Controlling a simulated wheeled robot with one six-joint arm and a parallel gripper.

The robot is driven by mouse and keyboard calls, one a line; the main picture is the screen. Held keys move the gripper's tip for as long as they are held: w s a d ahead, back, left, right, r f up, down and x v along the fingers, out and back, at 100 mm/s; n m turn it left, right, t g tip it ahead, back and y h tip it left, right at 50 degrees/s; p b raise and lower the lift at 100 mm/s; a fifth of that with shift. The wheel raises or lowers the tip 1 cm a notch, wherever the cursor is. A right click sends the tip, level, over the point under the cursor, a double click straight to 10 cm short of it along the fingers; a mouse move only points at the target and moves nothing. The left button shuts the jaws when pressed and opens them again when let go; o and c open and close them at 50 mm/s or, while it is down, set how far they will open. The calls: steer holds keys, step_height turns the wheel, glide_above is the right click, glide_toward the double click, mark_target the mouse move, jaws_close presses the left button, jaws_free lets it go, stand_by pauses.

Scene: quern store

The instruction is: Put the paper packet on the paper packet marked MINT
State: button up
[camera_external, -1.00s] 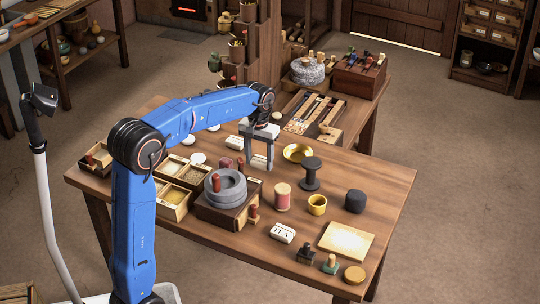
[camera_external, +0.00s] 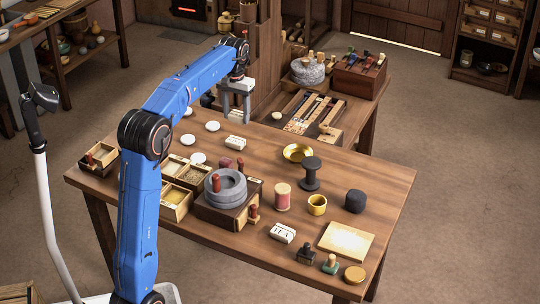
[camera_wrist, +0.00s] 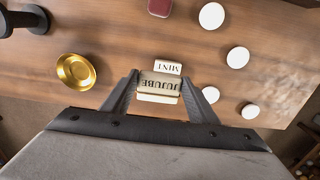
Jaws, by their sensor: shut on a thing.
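My gripper (camera_wrist: 157,88) is shut on a pale paper packet marked JUJUBE (camera_wrist: 158,84), seen between the fingers in the wrist view. The pale packet marked MINT (camera_wrist: 167,67) shows just past it, partly covered by the held packet. In the external view my gripper (camera_external: 236,116) is raised above the far part of the table. The MINT packet (camera_external: 236,143) lies on the table below it, clearly apart. The held packet is hard to make out in that view.
Several white discs (camera_external: 212,126) lie around the MINT packet. A brass bowl (camera_external: 298,152), a dark spool (camera_external: 311,174) and a stone quern (camera_external: 226,190) stand nearer. Another pale packet (camera_external: 282,233) lies towards the front. A wooden post stands behind my gripper.

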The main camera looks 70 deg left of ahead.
mark_target(232, 112)
steer(key=shift+s+a, duration=0.25)
steer(key=shift+a, duration=0.5)
steer(key=shift+s+a, duration=0.15)
steer(key=shift+a, duration=0.15)
steer(key=shift+a+f, duration=0.1)
steer(key=shift+f, duration=4.75)
steer(key=shift+f, duration=0.1)
steer(key=o, duration=1)
steer(key=shift+o, duration=0.2)
step_height(232, 112, up, 12)
steer(key=shift+r, duration=0.1)
